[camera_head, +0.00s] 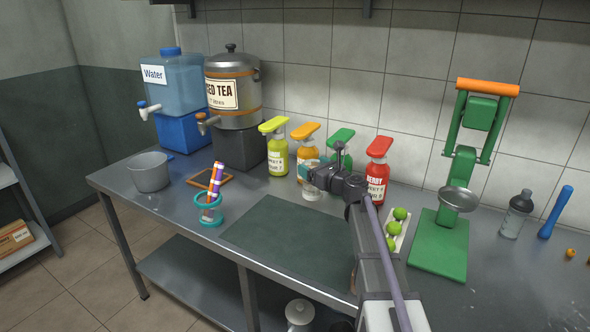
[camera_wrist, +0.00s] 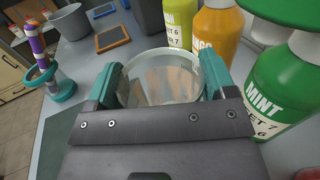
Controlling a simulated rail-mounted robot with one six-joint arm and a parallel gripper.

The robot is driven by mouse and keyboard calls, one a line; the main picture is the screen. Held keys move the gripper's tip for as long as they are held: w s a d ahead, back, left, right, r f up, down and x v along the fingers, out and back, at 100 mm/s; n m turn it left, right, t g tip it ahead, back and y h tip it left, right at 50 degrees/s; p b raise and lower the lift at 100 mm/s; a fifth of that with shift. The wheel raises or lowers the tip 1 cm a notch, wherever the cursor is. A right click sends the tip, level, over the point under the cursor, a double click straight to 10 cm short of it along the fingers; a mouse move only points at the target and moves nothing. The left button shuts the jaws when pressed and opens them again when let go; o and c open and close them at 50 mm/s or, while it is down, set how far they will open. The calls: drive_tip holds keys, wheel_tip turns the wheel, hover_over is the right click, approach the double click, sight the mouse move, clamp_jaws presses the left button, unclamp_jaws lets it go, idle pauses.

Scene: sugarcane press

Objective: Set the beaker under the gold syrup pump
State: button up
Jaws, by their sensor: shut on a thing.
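My gripper (camera_wrist: 160,85) is shut on a clear glass beaker (camera_wrist: 158,72), with one teal finger on each side. In the head view the beaker (camera_head: 312,193) is upright, low in front of the syrup bottles and partly hidden by my gripper (camera_head: 318,176). The gold syrup bottle (camera_head: 307,158) with an orange pump head (camera_head: 305,131) stands just behind it. In the wrist view the gold bottle (camera_wrist: 216,38) is beyond the beaker's right rim. I cannot tell whether the beaker touches the counter or is under the nozzle.
A yellow-green bottle (camera_head: 277,155) is left of the gold one; green-topped mint (camera_wrist: 285,85) and red (camera_head: 376,172) bottles are right. A cup with a striped stick (camera_head: 209,212), limes (camera_head: 394,230) in a tray and a green press (camera_head: 449,240) stand nearby. The dark mat (camera_head: 285,240) is clear.

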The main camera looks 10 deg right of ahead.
drive_tip(key=w+a+f+b, duration=0.4)
drive_tip(key=w, duration=0.4)
drive_tip(key=shift+w, duration=0.3)
drive_tip(key=o, duration=1)
drive_tip(key=shift+r, duration=0.1)
hover_over(318, 198)
drive_tip(key=shift+w+d+r, duration=0.1)
drive_tip(key=shift+w+r, duration=0.05)
drive_tip(key=shift+w, duration=0.15)
